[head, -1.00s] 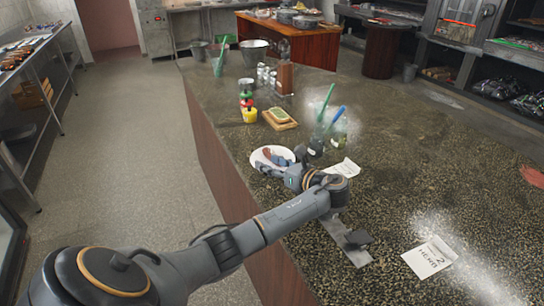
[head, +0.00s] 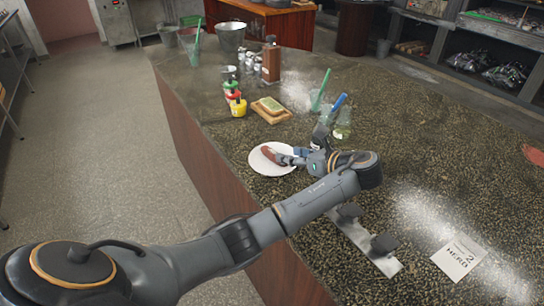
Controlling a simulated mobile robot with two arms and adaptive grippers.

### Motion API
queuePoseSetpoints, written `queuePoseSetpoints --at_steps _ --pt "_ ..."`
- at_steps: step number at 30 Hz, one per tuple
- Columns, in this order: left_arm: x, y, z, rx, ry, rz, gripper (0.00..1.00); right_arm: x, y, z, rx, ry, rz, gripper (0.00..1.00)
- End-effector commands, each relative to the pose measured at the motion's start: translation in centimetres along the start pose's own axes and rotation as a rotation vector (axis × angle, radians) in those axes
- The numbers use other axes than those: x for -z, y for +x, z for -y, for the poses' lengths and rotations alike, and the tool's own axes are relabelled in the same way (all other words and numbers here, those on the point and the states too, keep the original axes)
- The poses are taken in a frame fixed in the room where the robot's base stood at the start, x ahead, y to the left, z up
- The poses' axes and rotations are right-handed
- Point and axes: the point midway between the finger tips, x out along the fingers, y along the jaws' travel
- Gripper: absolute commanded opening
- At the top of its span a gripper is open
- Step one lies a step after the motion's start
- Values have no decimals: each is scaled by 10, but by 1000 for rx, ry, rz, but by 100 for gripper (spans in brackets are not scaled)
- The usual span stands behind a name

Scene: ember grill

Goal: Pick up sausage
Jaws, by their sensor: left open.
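A reddish-brown sausage (head: 271,155) lies on a white round plate (head: 262,166) near the counter's left edge. My left gripper (head: 285,158) is at the right side of the plate, with its fingers close to the sausage's right end. It is open. Whether the fingers touch the sausage is too small to tell. My left arm comes from the lower left across the counter's edge. My right gripper does not show.
Behind the plate are a wooden board (head: 272,110) with a green-topped item, sauce bottles (head: 238,105) and a brown bottle (head: 271,60). Glasses with straws (head: 342,123) stand just behind my gripper. A numbered card (head: 459,258) lies at the front right. The counter's right side is mostly clear.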

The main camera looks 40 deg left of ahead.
Motion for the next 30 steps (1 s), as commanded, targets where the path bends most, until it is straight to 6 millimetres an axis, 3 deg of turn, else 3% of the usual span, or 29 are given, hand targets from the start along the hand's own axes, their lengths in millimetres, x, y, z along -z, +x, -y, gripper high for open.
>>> queuePoseSetpoints --at_steps 3,8,11,19,29,30 --pt "-1 22 -1 -4 1 0 51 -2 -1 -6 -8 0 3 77" --pt "0 37 0 -2 0 -1 51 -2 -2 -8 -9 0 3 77" --pt "-1 43 0 -1 0 -1 51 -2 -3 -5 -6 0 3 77" --pt "0 81 2 -3 2 0 51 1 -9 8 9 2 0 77" --pt "0 90 3 0 0 -1 51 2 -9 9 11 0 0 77" --pt "0 90 3 0 0 -1 45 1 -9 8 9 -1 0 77"
